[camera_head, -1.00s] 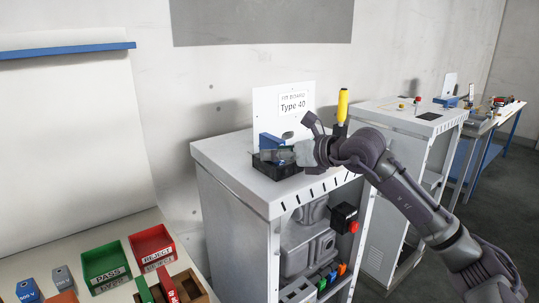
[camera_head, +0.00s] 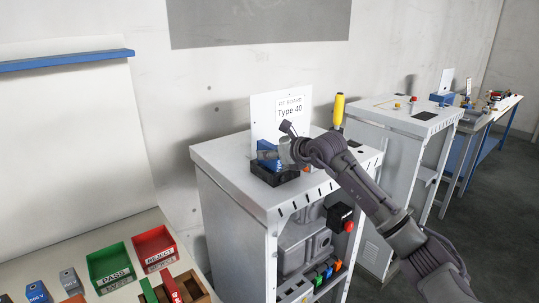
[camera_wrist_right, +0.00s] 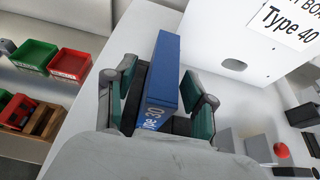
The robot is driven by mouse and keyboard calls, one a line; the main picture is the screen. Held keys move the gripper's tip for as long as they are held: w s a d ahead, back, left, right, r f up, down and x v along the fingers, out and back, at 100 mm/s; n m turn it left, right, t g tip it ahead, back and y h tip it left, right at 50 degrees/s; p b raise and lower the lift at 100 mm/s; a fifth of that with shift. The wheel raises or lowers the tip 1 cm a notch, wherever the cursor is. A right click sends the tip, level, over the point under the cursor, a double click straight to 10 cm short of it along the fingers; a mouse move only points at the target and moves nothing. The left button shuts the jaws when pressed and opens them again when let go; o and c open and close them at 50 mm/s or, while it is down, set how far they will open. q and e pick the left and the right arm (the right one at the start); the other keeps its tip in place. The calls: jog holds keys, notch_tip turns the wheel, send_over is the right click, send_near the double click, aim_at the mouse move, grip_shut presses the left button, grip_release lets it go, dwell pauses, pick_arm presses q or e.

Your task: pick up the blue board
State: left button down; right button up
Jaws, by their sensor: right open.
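The blue board (camera_head: 266,153) stands upright in a black holder (camera_head: 274,176) on top of the white cabinet. My right gripper (camera_head: 287,147) is at the board. In the right wrist view its two fingers (camera_wrist_right: 160,97) are open, one on each side of the board. I cannot tell whether either finger touches it. My left gripper is not in view.
A white panel (camera_head: 265,113) marked Type 40 stands behind the holder. A yellow-handled tool (camera_head: 338,111) rises at the cabinet's back right. A green PASS bin (camera_head: 109,264) and a red REJECT bin (camera_head: 154,246) are on the lower left bench. The cabinet top's left part is clear.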

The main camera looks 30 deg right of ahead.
jog(key=p+x, duration=0.1)
jog(key=x, duration=0.2)
jog(key=shift+w, duration=0.2)
jog(key=shift+s, duration=0.1)
jog(key=shift+c, duration=0.2)
jog(key=shift+c, duration=1.3)
grip_shut()
jog(key=shift+r, duration=0.1)
